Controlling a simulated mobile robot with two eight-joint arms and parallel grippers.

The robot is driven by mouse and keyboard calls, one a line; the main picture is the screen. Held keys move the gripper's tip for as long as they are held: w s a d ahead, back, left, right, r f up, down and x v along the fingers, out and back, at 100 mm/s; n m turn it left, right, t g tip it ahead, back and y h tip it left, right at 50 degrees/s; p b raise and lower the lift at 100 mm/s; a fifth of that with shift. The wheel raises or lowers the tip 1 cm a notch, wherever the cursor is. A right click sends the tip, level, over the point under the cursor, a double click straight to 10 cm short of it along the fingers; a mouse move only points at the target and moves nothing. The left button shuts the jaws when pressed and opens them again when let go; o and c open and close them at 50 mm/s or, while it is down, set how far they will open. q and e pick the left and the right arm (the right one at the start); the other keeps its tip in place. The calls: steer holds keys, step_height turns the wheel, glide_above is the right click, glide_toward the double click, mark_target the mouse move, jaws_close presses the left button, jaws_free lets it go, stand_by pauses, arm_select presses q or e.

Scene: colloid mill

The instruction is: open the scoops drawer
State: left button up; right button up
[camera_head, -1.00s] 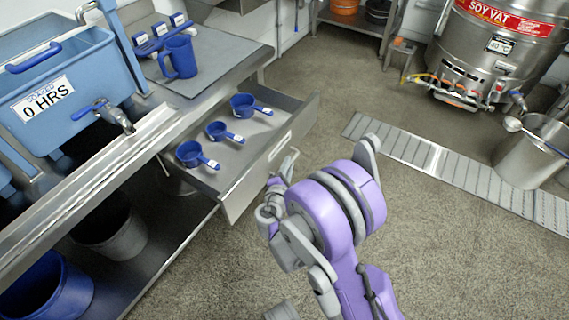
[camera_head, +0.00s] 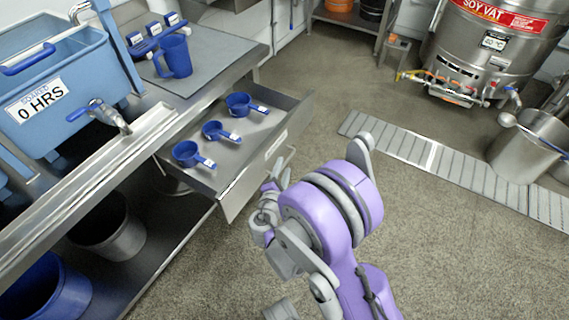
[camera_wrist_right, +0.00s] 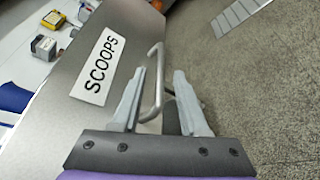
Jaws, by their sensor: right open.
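The scoops drawer (camera_head: 231,194) stands pulled out from under the steel bench, with three blue scoops lying inside it. In the right wrist view its front (camera_wrist_right: 72,120) carries a "SCOOPS" label (camera_wrist_right: 100,66) and a grey bar handle (camera_wrist_right: 155,85). My right gripper (camera_wrist_right: 160,73) is open, with its two fingers apart on either side of the handle; I cannot tell whether either finger touches it. In the head view this gripper (camera_head: 271,190) is at the drawer front, partly hidden by my own wrist. My left gripper is not in view.
A blue jug (camera_head: 174,57) stands on a grey mat on the bench (camera_head: 222,78). A blue tank (camera_head: 60,85) with a tap is at the left. Bins sit on the lower shelf. Open floor (camera_head: 440,240) lies to the right, crossed by a drain grate (camera_head: 430,160).

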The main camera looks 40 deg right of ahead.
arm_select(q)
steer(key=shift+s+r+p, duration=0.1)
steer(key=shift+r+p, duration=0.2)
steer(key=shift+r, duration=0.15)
arm_select(e)
steer(key=v, duration=0.8)
steer(key=s+a+r+m+g+y, duration=0.1)
steer(key=s+a+m+g+y, duration=0.25)
steer(key=s+m+y, duration=0.45)
steer(key=s+a+r+m+g+y, duration=0.1)
steer(key=s+a+m+g+y, duration=0.3)
steer(key=s+m, duration=0.4)
arm_select(q)
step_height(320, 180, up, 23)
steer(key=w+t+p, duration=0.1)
steer(key=p, duration=1.9)
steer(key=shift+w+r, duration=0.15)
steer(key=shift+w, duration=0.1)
arm_select(e)
step_height(320, 180, up, 24)
steer(key=a+n+t, duration=0.1)
steer(key=t, duration=0.1)
steer(key=shift+w+a+f, duration=0.2)
steer(key=shift+w+f, duration=0.05)
